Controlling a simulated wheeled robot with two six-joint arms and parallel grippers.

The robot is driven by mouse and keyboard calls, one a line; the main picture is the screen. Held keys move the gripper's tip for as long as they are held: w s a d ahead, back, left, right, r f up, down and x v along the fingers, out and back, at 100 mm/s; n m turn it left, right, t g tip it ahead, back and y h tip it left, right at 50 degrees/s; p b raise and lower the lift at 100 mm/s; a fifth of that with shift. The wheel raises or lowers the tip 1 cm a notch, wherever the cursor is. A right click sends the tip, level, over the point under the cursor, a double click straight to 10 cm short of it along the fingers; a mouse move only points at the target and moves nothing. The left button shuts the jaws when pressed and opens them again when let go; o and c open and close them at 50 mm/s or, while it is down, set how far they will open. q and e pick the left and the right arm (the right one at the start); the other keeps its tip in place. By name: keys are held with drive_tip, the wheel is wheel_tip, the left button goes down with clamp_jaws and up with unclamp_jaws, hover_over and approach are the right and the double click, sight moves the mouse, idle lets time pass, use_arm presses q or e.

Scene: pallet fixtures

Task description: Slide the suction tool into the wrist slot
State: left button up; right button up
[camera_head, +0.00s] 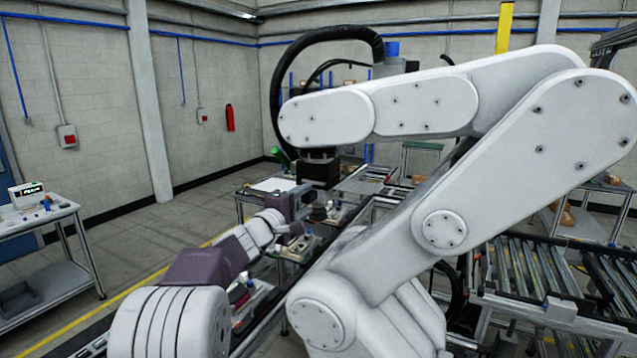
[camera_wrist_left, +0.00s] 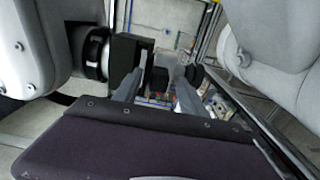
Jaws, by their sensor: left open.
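A large white industrial arm (camera_head: 420,105) fills the middle and right of the head view. A black block (camera_head: 318,172) hangs at its wrist end; I take this for the part with the wrist slot, but no slot opening can be made out. My left gripper (camera_head: 305,208) is just below and left of the block. In the left wrist view the gripper (camera_wrist_left: 165,80) is open, its two fingers apart, with the black block (camera_wrist_left: 128,52) close by the left finger. Nothing is clearly held between the fingers. I cannot make out the suction tool for certain.
Benches with small parts (camera_head: 300,245) stand below and behind my left gripper. A side table (camera_head: 40,215) is at the far left. A roller conveyor (camera_head: 530,270) lies at the right. The industrial arm crowds the space right of my left arm; open floor lies left.

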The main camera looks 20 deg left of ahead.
use_arm(q)
drive_tip(key=s+b, duration=0.4)
drive_tip(key=s, duration=0.5)
drive_tip(key=shift+a, duration=0.35)
drive_tip(key=shift+w, duration=0.1)
